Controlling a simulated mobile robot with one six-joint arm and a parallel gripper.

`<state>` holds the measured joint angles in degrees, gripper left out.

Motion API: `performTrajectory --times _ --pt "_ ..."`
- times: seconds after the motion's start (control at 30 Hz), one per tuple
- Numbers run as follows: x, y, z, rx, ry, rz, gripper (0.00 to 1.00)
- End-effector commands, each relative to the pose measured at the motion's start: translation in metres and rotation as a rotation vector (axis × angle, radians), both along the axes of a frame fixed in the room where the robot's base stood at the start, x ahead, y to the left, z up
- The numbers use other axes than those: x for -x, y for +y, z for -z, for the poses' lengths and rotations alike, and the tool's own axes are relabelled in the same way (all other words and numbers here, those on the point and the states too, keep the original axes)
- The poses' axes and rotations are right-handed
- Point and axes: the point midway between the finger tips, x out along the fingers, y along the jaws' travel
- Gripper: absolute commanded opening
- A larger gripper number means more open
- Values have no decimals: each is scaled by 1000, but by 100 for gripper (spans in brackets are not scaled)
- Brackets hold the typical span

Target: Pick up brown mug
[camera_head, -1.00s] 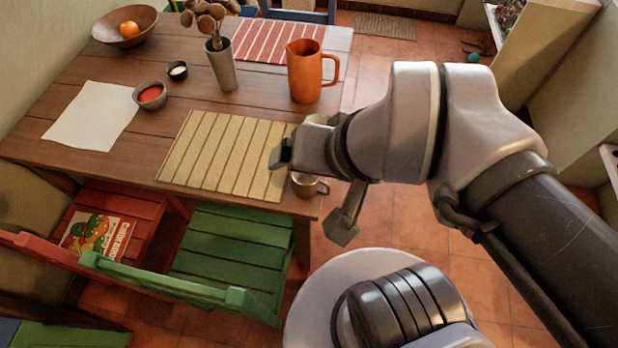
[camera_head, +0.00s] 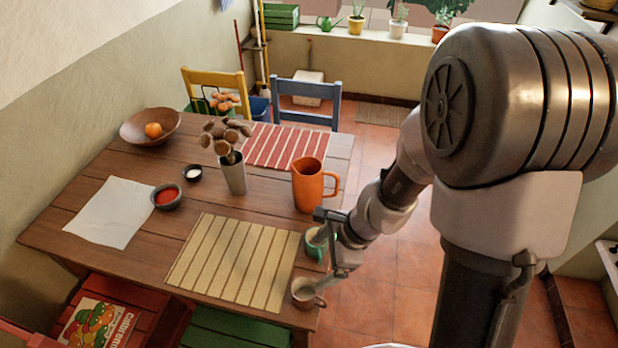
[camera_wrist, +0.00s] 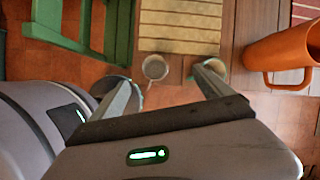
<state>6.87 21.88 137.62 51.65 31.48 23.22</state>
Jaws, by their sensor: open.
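The brown mug (camera_head: 306,292) stands upright at the table's right front corner, beside the striped mat, its handle to the right. In the wrist view the brown mug (camera_wrist: 154,68) shows beyond and between my fingertips, apart from both. A green mug (camera_head: 311,246) stands just behind it near the table's right edge, partly hidden by my gripper; in the wrist view the green mug (camera_wrist: 222,67) is mostly behind the right finger. My gripper (camera_head: 331,243) is open and empty, at the table's right edge close to the green mug.
An orange pitcher (camera_head: 308,186) stands behind the mugs, and a vase (camera_head: 233,174) left of it. The striped mat (camera_head: 225,262) is bare. A red-filled bowl (camera_head: 167,197) and white paper (camera_head: 110,212) lie further left. A green chair (camera_head: 235,333) is at the front.

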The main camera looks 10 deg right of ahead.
Motion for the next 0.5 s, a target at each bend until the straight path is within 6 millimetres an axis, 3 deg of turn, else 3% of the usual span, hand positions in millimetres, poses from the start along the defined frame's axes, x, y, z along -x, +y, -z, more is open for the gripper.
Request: performTrajectory --times 0.17,0.5 --pt "7 -5 36 -10 119 159 90" --pt "-1 30 131 -10 122 159 90"
